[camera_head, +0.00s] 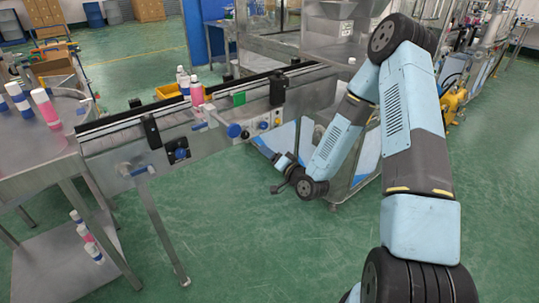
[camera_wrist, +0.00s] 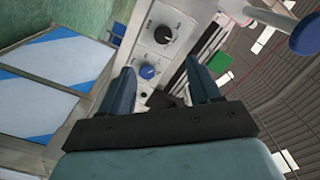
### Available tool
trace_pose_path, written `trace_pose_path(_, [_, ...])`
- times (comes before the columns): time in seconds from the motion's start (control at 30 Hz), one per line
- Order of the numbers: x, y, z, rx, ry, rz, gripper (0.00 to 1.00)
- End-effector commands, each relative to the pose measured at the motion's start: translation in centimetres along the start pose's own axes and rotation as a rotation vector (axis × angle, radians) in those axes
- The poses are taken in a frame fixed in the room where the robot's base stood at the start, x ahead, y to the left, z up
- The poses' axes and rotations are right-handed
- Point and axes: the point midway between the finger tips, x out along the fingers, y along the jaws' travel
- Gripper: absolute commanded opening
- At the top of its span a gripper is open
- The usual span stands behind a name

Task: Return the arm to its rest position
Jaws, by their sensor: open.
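My arm rises on the right of the head view, bends at a high elbow and reaches down to the left. My gripper (camera_head: 282,176) hangs in front of the conveyor's right end, above the green floor. In the wrist view its two fingers (camera_wrist: 160,85) stand apart, open, with nothing between them. Beyond the fingers is a control panel (camera_wrist: 148,62) with a black knob and a blue knob. The same panel shows on the conveyor side in the head view (camera_head: 262,127).
The conveyor (camera_head: 180,125) carries several bottles (camera_head: 196,90) and a green block on its side. A round steel table (camera_head: 40,140) with more bottles stands at the left. A steel machine with blue-striped panels (camera_wrist: 50,65) is close behind my gripper.

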Motion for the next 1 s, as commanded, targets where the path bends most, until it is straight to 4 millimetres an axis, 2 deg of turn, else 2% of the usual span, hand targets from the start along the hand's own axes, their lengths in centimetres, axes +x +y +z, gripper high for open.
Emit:
trace_pose_path(0.27, [0.3, -0.6, -1.1, -0.088, -0.058, 0.043, 0.63])
trace_pose_path(0.57, [-0.2, -1.9, -4.8, -0.311, -0.202, 0.200, 0.63])
trace_pose_path(0.77, [-1.5, -3.2, -7.7, -0.436, -0.278, 0.317, 0.63])
trace_pose_path(1.0, [-4.1, -5.3, -11.5, -0.553, -0.350, 0.461, 0.63])
